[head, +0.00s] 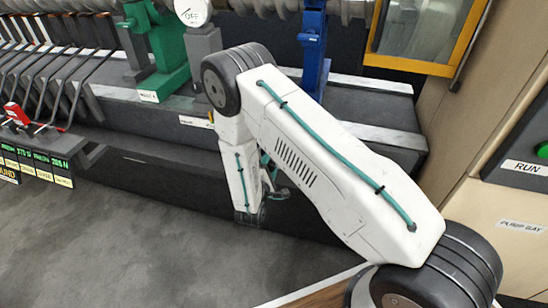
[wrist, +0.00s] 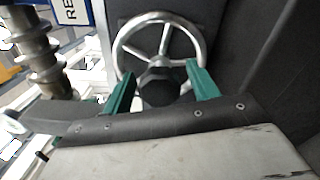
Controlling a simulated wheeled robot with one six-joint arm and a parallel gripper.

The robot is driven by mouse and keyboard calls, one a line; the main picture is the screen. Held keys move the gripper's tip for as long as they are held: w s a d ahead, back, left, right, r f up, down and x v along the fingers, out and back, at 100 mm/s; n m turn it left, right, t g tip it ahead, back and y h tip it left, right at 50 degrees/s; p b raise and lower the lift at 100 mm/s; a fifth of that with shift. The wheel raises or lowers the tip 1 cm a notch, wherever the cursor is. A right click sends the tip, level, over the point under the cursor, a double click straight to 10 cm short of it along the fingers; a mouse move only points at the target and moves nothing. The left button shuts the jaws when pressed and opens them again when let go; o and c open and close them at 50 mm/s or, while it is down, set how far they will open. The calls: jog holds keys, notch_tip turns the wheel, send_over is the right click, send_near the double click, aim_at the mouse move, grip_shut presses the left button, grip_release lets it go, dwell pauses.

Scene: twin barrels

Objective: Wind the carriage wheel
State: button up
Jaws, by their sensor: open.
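A silver handwheel (wrist: 163,44) with several spokes and a dark hub stands in front of my gripper in the wrist view, against a dark panel. My gripper (wrist: 160,72) is open. Its two teal fingers point at the wheel, one to each side of the hub, and overlap the lower rim in the picture. I cannot tell whether they touch it. In the head view my gripper (head: 273,180) is low beside the dark machine bed, partly hidden by my white arm. The wheel is not visible there.
A thick screw shaft (wrist: 38,52) runs close on the left in the wrist view. In the head view, a green bracket (head: 168,50) and a blue one (head: 314,45) stand above the bed (head: 372,110). A red-handled lever (head: 18,114) is at left. Grey floor (head: 110,240) is clear at lower left.

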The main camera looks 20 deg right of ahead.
jog(key=v, duration=0.6)
jog(key=shift+a, duration=0.1)
dwell(0.5)
